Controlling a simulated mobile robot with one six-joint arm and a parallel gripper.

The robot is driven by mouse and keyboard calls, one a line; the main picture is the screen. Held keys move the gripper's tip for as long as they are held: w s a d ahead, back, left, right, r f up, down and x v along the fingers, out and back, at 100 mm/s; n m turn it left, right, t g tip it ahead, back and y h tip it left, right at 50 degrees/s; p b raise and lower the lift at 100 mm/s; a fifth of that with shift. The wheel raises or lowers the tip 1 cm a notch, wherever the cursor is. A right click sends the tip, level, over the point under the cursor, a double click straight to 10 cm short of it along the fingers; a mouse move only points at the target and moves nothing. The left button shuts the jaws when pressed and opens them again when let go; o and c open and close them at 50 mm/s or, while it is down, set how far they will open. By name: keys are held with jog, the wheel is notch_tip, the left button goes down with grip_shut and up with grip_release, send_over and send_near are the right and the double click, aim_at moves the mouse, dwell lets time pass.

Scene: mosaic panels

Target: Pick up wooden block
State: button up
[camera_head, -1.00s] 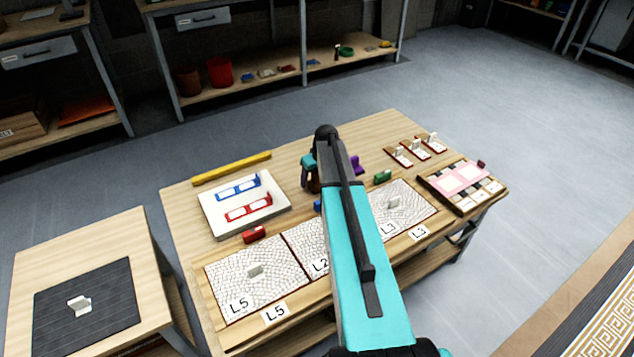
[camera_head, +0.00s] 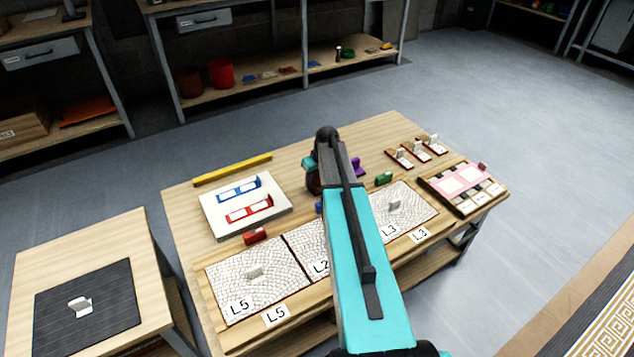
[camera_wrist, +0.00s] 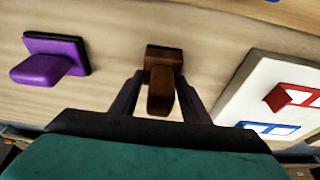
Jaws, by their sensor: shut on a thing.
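The wooden block (camera_wrist: 164,61) is brown, with a dark flat base and a raised handle. In the wrist view it sits between the two fingers of my gripper (camera_wrist: 160,88), which is shut on its handle. Its brown side (camera_head: 313,181) shows in the head view, just left of my arm on the table. My arm hides most of the gripper there. I cannot tell whether the block touches the table.
A purple block (camera_wrist: 54,61) stands left of the gripper, and a white tray (camera_wrist: 232,98) with red and blue pieces is to the right. Mosaic panels (camera_head: 235,285) lie along the table's front. A yellow bar (camera_head: 232,170) lies at the back left.

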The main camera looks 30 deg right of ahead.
jog(key=shift+r, duration=0.1)
jog(key=shift+r, duration=4.9)
jog(key=s+a+r, duration=0.3)
jog(key=a+r, duration=0.2)
jog(key=a, duration=0.6)
jog(key=s+a+r, duration=0.3)
jog(key=a+r, duration=0.1)
jog(key=a, duration=0.8)
jog(key=s+a+r, duration=0.2)
jog(key=a+r, duration=0.3)
jog(key=a, duration=0.7)
jog(key=shift+s+r+n, duration=0.3)
jog(key=shift+s, duration=0.1)
jog(key=shift+s, duration=0.1)
